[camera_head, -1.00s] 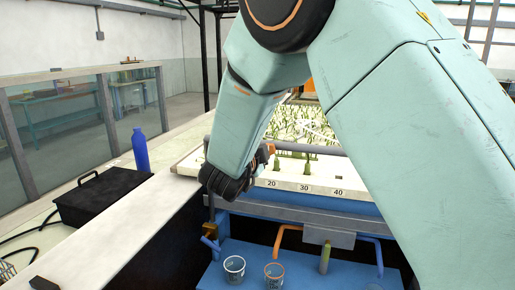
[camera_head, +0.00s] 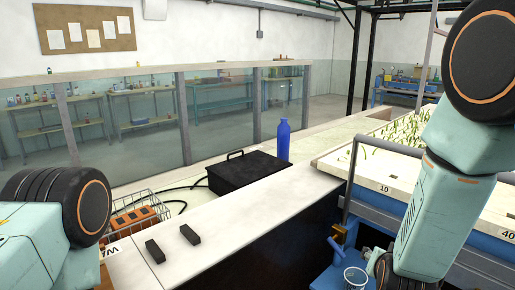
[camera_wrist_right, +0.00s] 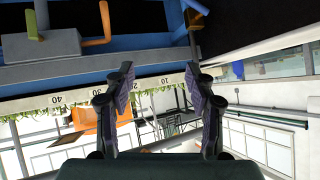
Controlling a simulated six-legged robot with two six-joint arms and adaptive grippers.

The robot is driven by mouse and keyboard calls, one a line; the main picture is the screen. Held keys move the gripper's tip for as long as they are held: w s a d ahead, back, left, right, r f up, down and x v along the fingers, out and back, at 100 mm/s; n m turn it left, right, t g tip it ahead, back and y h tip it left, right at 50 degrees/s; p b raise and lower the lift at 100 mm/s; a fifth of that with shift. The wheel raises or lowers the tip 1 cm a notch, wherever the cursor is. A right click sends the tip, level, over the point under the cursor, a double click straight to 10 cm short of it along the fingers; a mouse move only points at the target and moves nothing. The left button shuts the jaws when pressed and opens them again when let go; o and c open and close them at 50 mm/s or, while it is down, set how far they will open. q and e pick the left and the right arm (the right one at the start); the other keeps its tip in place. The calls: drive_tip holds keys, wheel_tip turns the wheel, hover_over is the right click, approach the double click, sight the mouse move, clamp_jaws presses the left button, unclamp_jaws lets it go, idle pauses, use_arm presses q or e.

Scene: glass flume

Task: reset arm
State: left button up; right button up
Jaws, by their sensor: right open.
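My right arm comes in from the right in the head view, its forearm hanging down in front of the planted tray. Its gripper is mostly cut off at the bottom edge there. In the right wrist view my right gripper (camera_wrist_right: 160,105) is open, with its two fingers apart and nothing between them. That view looks upside down, with the tray's numbered edge (camera_wrist_right: 70,98) and the room beyond the fingers. A part of my left arm shows at the lower left of the head view, but its gripper is not in view.
A blue bottle (camera_head: 283,141) and a black box (camera_head: 247,171) stand on the bench. Two small black blocks (camera_head: 172,243) lie on the pale ledge, near a wire basket (camera_head: 139,216). A clear cup (camera_head: 355,278) stands on the blue shelf. The planted tray (camera_head: 385,181) is right.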

use_arm(q)
wheel_tip(320, 180, down, 8)
drive_tip(key=b, duration=0.8)
drive_tip(key=shift+s+f, duration=0.15)
use_arm(e)
drive_tip(key=s+a+f+n+g+y, duration=0.2)
drive_tip(key=s+f+g, duration=0.3)
drive_tip(key=s+f, duration=1)
drive_tip(key=s+a+f+n+g+y, duration=0.2)
drive_tip(key=s+a+f+n+g, duration=0.1)
drive_tip(key=s+f, duration=1.2)
drive_tip(key=s+n+g, duration=0.1)
drive_tip(key=s+g, duration=0.1)
drive_tip(key=s, duration=0.3)
drive_tip(key=shift+s+a+n, duration=0.2)
drive_tip(key=shift+s+n, duration=0.1)
drive_tip(key=shift+s, duration=0.1)
drive_tip(key=shift+w, duration=0.1)
